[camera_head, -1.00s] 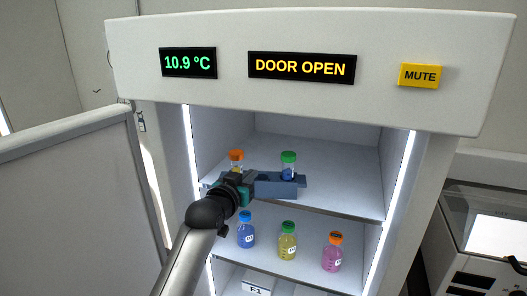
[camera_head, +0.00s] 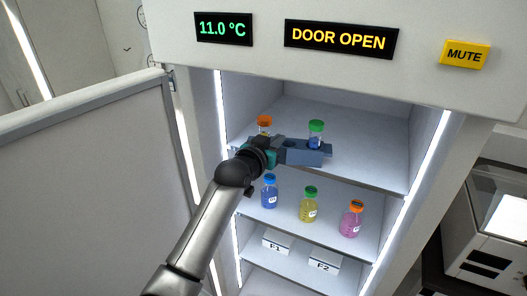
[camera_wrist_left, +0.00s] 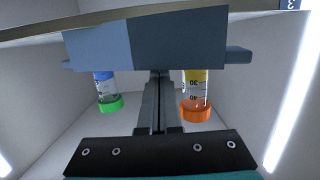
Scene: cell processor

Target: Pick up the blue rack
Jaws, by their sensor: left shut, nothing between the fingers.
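The blue rack (camera_head: 312,157) sits on the upper shelf inside the open-door fridge. A green-capped tube (camera_head: 316,134) stands at its right side and an orange-capped tube (camera_head: 264,126) at its left. My left gripper (camera_head: 280,152) is at the rack's front, covering its left part. In the left wrist view, which looks upside down, the rack (camera_wrist_left: 180,42) spans the top. The left gripper's fingers (camera_wrist_left: 159,85) are shut together with nothing between them, their tips at the rack; whether they touch it I cannot tell. My right gripper is not in view.
Below, a shelf holds a blue-capped bottle (camera_head: 269,191), a green-capped yellow bottle (camera_head: 310,205) and an orange-capped pink bottle (camera_head: 352,219). White boxes (camera_head: 277,242) stand lower. The open door (camera_head: 90,190) is at left. The upper shelf right of the rack is free.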

